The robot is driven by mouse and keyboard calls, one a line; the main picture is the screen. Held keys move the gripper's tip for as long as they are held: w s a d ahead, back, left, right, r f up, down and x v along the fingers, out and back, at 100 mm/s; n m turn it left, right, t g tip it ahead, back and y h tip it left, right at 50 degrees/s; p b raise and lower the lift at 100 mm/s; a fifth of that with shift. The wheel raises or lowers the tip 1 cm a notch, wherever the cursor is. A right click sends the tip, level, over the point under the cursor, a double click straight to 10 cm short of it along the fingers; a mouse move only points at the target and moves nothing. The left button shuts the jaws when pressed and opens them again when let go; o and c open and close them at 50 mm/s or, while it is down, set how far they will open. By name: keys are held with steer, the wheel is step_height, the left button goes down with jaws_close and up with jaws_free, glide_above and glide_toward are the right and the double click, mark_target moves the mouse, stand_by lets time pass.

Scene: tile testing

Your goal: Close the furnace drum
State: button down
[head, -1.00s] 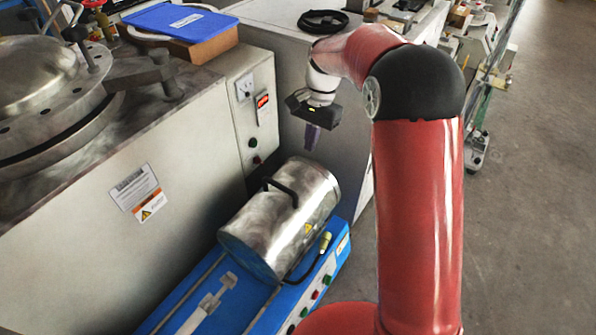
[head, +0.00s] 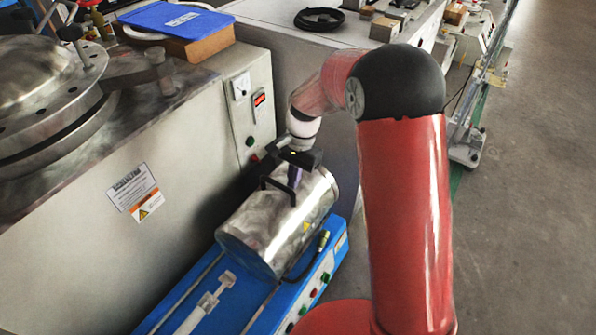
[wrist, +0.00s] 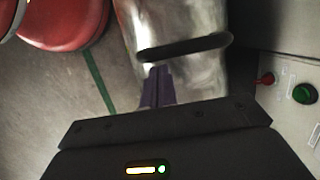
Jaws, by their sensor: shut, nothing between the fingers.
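The furnace drum (head: 272,222) is a shiny metal cylinder with a black bar handle (head: 277,187) on top, lying on the right part of a blue base (head: 338,246). My gripper (head: 294,178) is at the top of the drum, close to the handle. In the wrist view my gripper's purple fingers (wrist: 157,80) are together and empty, their tips just short of the black handle (wrist: 185,47) in the picture. Whether they touch the handle or the drum (wrist: 195,80) cannot be told.
A large grey machine (head: 75,235) stands close on the left, with a control panel (head: 252,110) behind the drum. Open floor (head: 520,210) is on the right.

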stand_by(0.3)
steer(key=s+a, duration=0.7)
steer(key=s, duration=0.4)
steer(key=s+a, duration=0.8)
steer(key=s, duration=0.4)
steer(key=shift+s+a, duration=0.25)
